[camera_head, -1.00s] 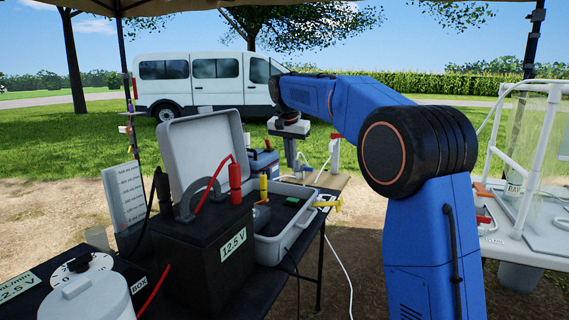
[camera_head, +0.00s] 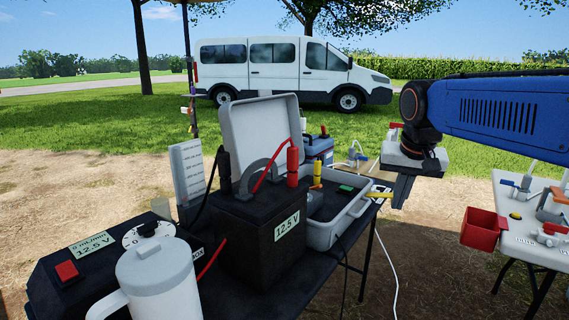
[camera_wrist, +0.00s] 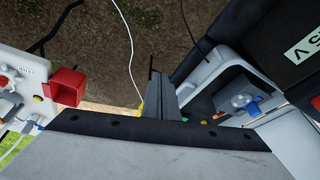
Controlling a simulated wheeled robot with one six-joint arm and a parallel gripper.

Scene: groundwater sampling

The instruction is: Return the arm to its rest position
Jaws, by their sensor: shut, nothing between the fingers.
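My gripper (camera_head: 402,192) hangs from my blue arm at the right of the head view, fingers pointing down. It is shut and empty, in front of the grass and dirt, just right of the black table's far corner in the picture. In the wrist view the closed fingers (camera_wrist: 157,92) show from above, with the open grey case (camera_wrist: 225,72) close on their right. The ground shows beyond the fingertips.
The black table carries a 12.5 V battery (camera_head: 262,232) with red and black clamps, a white jug (camera_head: 160,280) and the grey case (camera_head: 320,232). A white table (camera_head: 530,245) with a red bin (camera_head: 482,229) stands right. A white cable (camera_head: 388,265) hangs between the tables.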

